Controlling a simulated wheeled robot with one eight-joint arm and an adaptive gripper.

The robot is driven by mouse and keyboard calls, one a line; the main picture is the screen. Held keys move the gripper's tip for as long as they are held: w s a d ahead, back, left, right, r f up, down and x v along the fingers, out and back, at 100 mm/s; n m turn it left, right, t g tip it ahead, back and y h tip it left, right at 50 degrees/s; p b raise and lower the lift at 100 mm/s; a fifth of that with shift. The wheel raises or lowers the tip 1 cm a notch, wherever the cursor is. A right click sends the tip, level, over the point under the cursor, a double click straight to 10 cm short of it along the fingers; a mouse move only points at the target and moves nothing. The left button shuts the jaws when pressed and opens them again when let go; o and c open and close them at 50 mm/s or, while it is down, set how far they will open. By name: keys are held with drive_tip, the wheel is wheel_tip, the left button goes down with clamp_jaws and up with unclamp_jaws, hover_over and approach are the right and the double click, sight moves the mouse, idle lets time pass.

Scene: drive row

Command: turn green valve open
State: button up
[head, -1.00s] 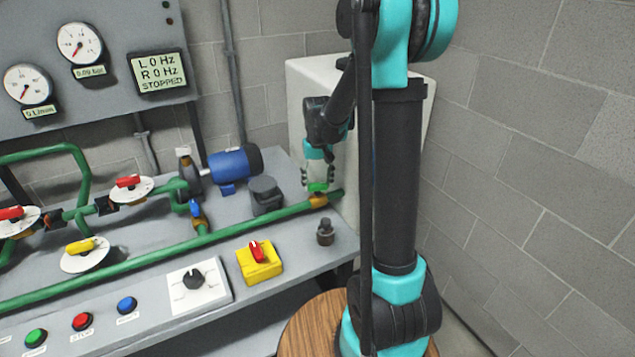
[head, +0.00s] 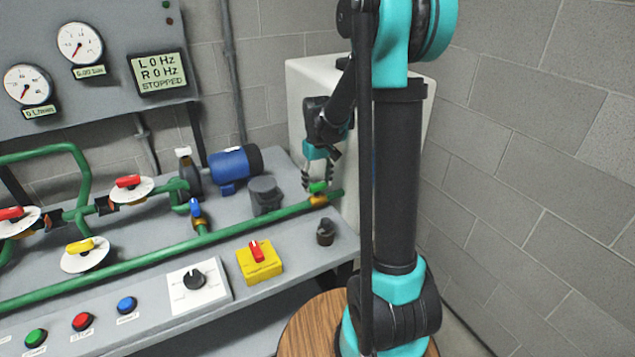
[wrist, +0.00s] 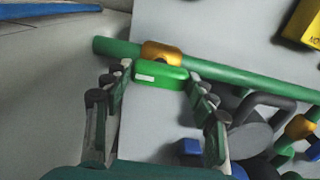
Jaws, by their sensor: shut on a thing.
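The green valve handle (head: 318,187) sits on an orange valve body (head: 319,200) near the right end of the long green pipe (head: 265,216). In the wrist view the green handle (wrist: 160,75), with a small white mark, lies roughly along the pipe, beside the orange body (wrist: 162,54). My gripper (head: 318,181) points down at the handle from above. In the wrist view my gripper's fingers (wrist: 155,77) stand at the two ends of the handle and are shut on it. The exact contact at each fingertip is hard to see.
A small dark knob (head: 325,232) and a yellow switch box (head: 260,265) sit in front. A white cabinet (head: 300,95) stands behind. The display (head: 158,71) reads STOPPED.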

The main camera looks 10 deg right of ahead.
sight(318, 183)
drive_tip(key=o, duration=1.2)
drive_tip(key=shift+c, duration=0.2)
wheel_tip(318, 183, up, 12)
drive_tip(key=s+d+f+m+t, duration=0.2)
drive_tip(key=s+f, duration=0.5)
drive_tip(key=s, duration=0.4)
drive_tip(key=s+d+f+m+t, duration=0.1)
drive_tip(key=s+d+f+t, duration=0.1)
drive_tip(key=s+f, duration=0.4)
drive_tip(key=s, duration=0.5)
drive_tip(key=shift+s+f+m, duration=0.2)
drive_tip(key=shift+f+m, duration=0.2)
